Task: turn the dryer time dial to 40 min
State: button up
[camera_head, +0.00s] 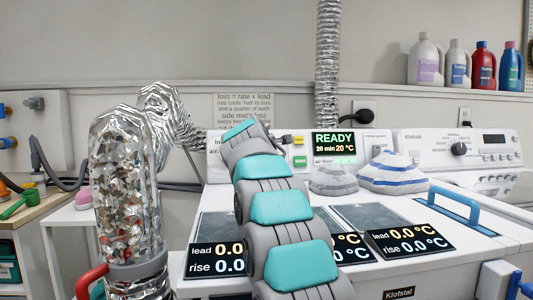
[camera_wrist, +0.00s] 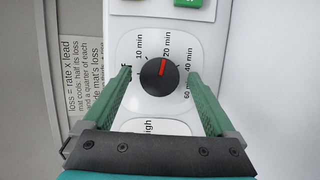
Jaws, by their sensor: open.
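The time dial (camera_wrist: 160,76) is a round black knob with a red pointer on a white plate in the wrist view. The pointer is toward the 20 min mark. The 40 min mark (camera_wrist: 188,58) is to its right, and 60 min is below that. My gripper (camera_wrist: 160,74) is open, with one green finger on each side of the dial and a gap to the knob on both sides. In the head view my arm hides the dial and the fingers. The panel display (camera_head: 334,148) reads READY, 20 min, 20 °C.
Two cloth-like mounds (camera_head: 392,175) sit on the white top right of my arm. Readout plates (camera_head: 409,240) lie along its front. A foil duct (camera_head: 125,190) stands at the left. A green button (camera_wrist: 188,3) is above the dial plate. Bottles (camera_head: 458,65) stand on a shelf.

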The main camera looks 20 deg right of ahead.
jog(key=shift+a, duration=0.1)
jog(key=b+v, duration=0.1)
jog(key=v, duration=0.6)
jog(key=shift+s, duration=0.3)
jog(key=shift+a+r, duration=0.1)
jog(key=shift+r, duration=0.05)
jog(key=shift+w+d+f+n+t+y+p, duration=0.15)
jog(key=shift+w+d+f+n+t+y, duration=0.55)
jog(key=shift+n, duration=2.85)
jog(key=shift+w+d+f+n+t+y+p, duration=0.25)
jog(key=shift+w+d+n+t+y, duration=0.7)
jog(key=shift+n, duration=2.55)
jog(key=shift+w+d+f+n+t+y+p, duration=0.1)
jog(key=shift+w+d+f+n+t+y, duration=0.75)
jog(key=shift+n, duration=2.7)
